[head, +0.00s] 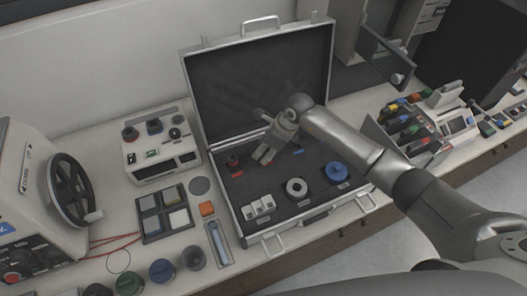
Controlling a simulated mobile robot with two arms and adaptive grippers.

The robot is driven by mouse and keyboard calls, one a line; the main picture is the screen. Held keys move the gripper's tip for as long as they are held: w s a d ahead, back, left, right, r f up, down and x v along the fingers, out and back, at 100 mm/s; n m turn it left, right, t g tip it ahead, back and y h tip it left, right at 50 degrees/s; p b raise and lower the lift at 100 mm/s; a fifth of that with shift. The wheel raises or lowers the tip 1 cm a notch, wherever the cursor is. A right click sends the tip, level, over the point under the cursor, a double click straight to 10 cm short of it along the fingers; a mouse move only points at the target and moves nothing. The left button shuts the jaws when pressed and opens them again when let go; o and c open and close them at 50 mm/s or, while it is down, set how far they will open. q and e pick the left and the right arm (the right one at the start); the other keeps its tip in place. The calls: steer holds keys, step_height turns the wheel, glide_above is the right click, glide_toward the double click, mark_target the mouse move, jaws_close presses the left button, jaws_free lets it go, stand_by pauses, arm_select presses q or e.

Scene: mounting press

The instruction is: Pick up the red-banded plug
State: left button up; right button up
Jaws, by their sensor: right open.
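A small dark plug with red at its base (232,162) stands at the left in the open case (240,213); it looks like the red-banded plug, though its band is too small to make out clearly. My right gripper (264,157) reaches into the case from the right, fingers pointing down and to the left. It is open and a little to the right of this plug, apart from it in the picture. Whether anything lies hidden behind its fingers I cannot tell. My left gripper is not in view.
The raised lid (262,82) stands behind my gripper. A grey instrument box (160,148) and a machine with a handwheel (72,188) are at left.

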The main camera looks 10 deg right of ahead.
steer(key=shift+f, duration=0.2)
steer(key=c, duration=1)
steer(key=shift+o, duration=0.2)
